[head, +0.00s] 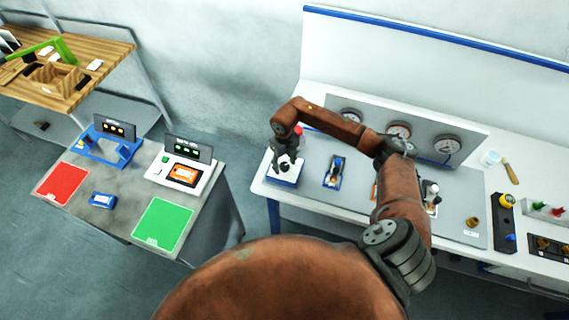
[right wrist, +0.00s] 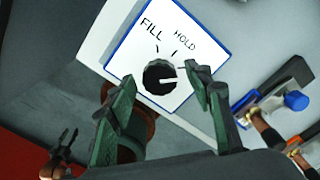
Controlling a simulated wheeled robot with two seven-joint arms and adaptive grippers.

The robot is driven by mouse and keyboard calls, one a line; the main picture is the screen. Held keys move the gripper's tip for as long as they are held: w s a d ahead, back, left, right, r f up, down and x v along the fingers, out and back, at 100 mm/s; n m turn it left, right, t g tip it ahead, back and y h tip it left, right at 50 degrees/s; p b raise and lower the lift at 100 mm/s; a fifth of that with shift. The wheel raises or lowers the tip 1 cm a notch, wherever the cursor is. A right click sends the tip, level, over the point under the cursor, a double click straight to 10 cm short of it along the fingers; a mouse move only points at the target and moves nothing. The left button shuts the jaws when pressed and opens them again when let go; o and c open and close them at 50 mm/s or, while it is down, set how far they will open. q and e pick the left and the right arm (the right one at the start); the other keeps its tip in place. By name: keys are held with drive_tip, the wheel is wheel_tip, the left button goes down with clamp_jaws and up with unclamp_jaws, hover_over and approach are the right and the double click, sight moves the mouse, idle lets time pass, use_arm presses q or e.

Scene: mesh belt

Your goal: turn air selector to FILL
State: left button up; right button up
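The air selector is a round black knob (right wrist: 160,77) on a white, blue-edged plate (right wrist: 124,58) marked FILL and HOLD. Its pale pointer line points right, away from the FILL mark at upper left and past HOLD. The plate also shows in the head view (head: 283,181) at the bench's left end. My right gripper (right wrist: 160,75) is open, with its fingertips on either side of the knob in the picture and a gap at each side. In the head view the right gripper (head: 288,163) is over the plate and partly hides the knob.
Gauges (head: 398,130) line the panel behind. My right arm crosses above the bench. A side table with a green mat (head: 162,224) and a red mat (head: 63,184) stands left, across a floor gap.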

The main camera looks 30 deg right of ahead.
drive_tip(key=c, duration=1.1)
drive_tip(key=shift+d+n+b, duration=0.1)
drive_tip(key=shift+n+b, duration=0.7)
drive_tip(key=shift+b, duration=0.4)
drive_tip(key=n+b, duration=0.7)
drive_tip(key=shift+f, duration=0.1)
drive_tip(key=n+b, duration=0.3)
drive_tip(key=n, duration=0.1)
drive_tip(key=shift+n+b, duration=0.3)
drive_tip(key=shift+b, duration=0.05)
drive_tip(key=shift+n+b, duration=1.4)
drive_tip(key=shift+n, duration=0.9)
drive_tip(key=shift+r, duration=0.2)
